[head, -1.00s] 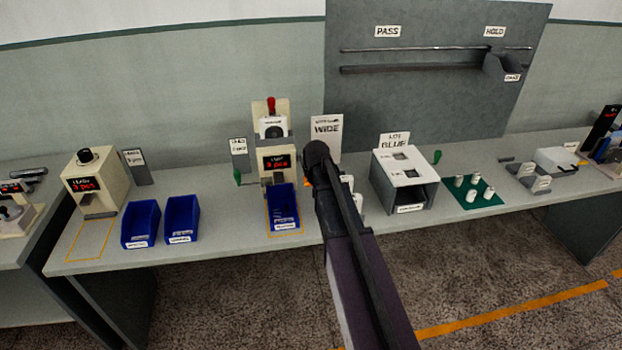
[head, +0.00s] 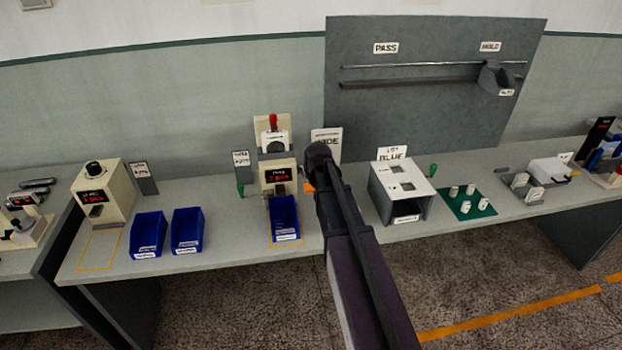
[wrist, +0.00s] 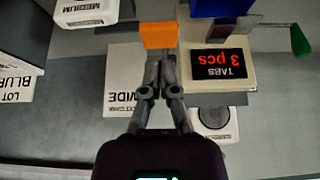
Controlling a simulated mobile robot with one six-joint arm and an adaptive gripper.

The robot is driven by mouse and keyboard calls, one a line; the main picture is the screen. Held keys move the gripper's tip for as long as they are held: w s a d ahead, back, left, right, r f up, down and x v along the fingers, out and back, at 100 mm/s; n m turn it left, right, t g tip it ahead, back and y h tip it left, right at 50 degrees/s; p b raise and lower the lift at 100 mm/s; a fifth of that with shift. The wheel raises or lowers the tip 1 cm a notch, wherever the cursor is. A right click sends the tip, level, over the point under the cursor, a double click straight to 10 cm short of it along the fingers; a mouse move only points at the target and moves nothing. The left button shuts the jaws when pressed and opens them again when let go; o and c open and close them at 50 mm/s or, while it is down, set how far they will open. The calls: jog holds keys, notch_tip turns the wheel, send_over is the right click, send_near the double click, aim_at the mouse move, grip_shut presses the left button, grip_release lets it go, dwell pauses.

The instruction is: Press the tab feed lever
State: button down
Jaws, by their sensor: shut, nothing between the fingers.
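The tab dispenser (head: 279,180) stands mid-bench, cream, with a red "3 pcs" display. The wrist view shows its TABS display (wrist: 221,64) upside down. An orange paddle (wrist: 158,35) juts from its side and also shows beside my arm in the head view (head: 308,187). A green-handled lever (wrist: 300,41) sits on the opposite side. No label shows which is the feed lever. My gripper (wrist: 158,62) is shut and empty, its fingertips close to the orange paddle; contact cannot be told. In the head view my arm hides the fingers.
A blue bin (head: 284,219) sits in front of the dispenser. A WIDE card (head: 327,142) stands behind my arm. A grey box (head: 402,190) marked LOT BLUE stands to the right, before a green mat (head: 467,203). Two blue bins (head: 148,234) (head: 187,230) stand left, with clear bench between.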

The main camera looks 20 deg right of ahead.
jog(key=p+v, duration=0.5)
jog(key=v, duration=0.1)
jog(key=shift+r, duration=0.4)
dwell(0.8)
jog(key=s+a+f+g, duration=0.1)
jog(key=s+a+g, duration=0.1)
jog(key=s+a, duration=0.2)
jog(key=s+a+f+n+g+b, duration=0.1)
jog(key=s+a+f+g, duration=0.1)
jog(key=s, duration=0.8)
jog(key=s+a+f+g+y+b, duration=0.1)
jog(key=s+a, duration=0.4)
jog(key=s, duration=0.3)
jog(key=shift+a+f+n+g, duration=0.35)
jog(key=shift+f+n+g, duration=0.05)
jog(key=shift+w, duration=0.1)
dwell(0.6)
